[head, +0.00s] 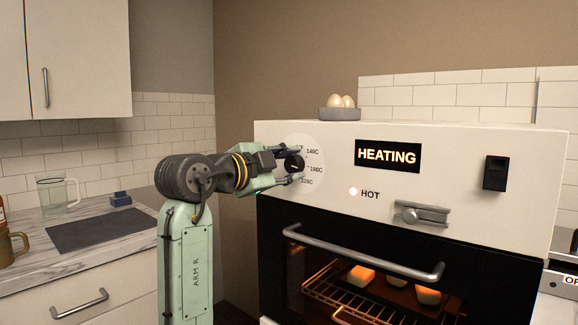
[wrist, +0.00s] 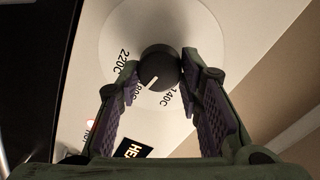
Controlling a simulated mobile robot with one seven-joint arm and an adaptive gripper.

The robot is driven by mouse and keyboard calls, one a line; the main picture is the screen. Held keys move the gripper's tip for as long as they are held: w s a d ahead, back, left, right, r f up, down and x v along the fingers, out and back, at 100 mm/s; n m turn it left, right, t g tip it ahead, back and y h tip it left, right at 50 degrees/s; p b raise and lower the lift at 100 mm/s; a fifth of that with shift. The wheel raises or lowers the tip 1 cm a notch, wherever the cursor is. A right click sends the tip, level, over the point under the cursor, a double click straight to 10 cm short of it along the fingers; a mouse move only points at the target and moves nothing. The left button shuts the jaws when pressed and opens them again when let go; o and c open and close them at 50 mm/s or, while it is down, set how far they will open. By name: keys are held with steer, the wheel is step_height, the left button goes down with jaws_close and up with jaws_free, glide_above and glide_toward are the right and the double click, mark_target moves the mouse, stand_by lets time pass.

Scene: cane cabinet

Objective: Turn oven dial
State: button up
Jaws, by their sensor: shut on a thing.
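The oven (head: 465,150) has a cream front panel and a black round dial (head: 294,163) with temperature marks around it. In the wrist view the dial (wrist: 160,68) sits between my two fingertips, and its white line points roughly toward the 180C mark. The 140C and 220C marks show on either side. My gripper (head: 291,164) comes at the dial from the left and is shut on it; the gripper (wrist: 160,80) also fills the wrist view. A lit sign (head: 388,156) reads HEATING, and a HOT lamp (head: 353,191) glows below it.
A metal latch (head: 421,214) and a black switch (head: 495,173) are to the right on the panel. The oven door handle (head: 360,255) juts out below. A glass mug (head: 57,194) stands on the left counter.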

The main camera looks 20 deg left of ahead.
steer(key=o, duration=1.2)
steer(key=shift+c, duration=0.2)
steer(key=v, duration=1.2)
